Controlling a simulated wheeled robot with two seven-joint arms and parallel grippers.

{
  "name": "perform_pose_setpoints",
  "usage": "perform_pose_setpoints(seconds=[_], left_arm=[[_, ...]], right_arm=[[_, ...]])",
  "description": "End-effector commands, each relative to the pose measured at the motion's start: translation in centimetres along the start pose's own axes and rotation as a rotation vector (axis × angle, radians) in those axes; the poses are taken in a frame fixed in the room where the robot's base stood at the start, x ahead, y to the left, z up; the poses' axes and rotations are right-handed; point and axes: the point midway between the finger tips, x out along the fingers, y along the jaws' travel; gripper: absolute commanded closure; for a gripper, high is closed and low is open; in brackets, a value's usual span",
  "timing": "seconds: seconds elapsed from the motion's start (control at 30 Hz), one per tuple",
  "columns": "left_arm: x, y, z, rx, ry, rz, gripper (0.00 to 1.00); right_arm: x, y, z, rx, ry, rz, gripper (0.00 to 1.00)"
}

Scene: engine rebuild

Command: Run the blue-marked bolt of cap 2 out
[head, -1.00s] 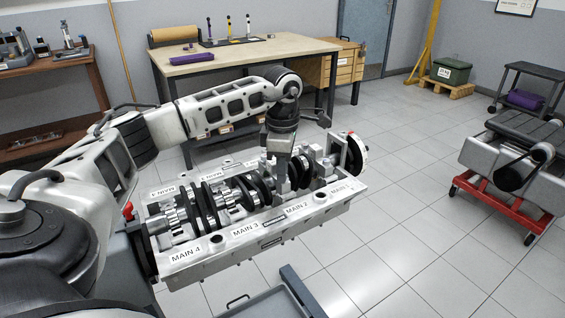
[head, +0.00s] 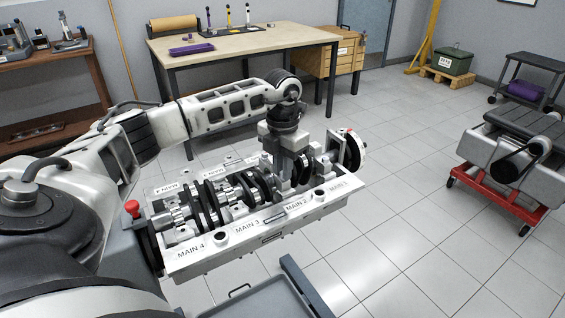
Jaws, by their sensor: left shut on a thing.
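The engine block (head: 218,255) lies on its stand with the crankshaft (head: 222,193) in it and labels MAIN 1 to MAIN 4 along its near rail. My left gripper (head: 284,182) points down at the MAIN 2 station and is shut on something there. The jaws and wrist hide most of cap 2 and its bolts, so I cannot see the blue mark or what exactly is gripped. A grey cap (head: 322,168) stands to the right, toward MAIN 1. My right gripper is not in view.
A grey tray (head: 255,303) is below the block's near side. A red wheeled stand (head: 495,192) is at right. The floor between is clear.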

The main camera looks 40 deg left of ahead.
Motion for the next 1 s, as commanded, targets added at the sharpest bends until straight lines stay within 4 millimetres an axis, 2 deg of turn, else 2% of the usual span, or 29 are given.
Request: perform_pose_setpoints(seconds=[0.5, 0.7, 1.0], left_arm=[[0.46, -0.08, -0.31, -0.438, 0.015, 0.003, 1.00], [0.51, -0.07, -0.32, -0.541, 0.015, 0.004, 1.00], [0.57, -0.06, -0.31, -0.607, 0.014, 0.004, 1.00]], right_arm=[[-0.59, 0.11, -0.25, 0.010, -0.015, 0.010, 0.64], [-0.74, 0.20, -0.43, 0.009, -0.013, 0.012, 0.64], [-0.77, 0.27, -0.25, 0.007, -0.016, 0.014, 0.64]])
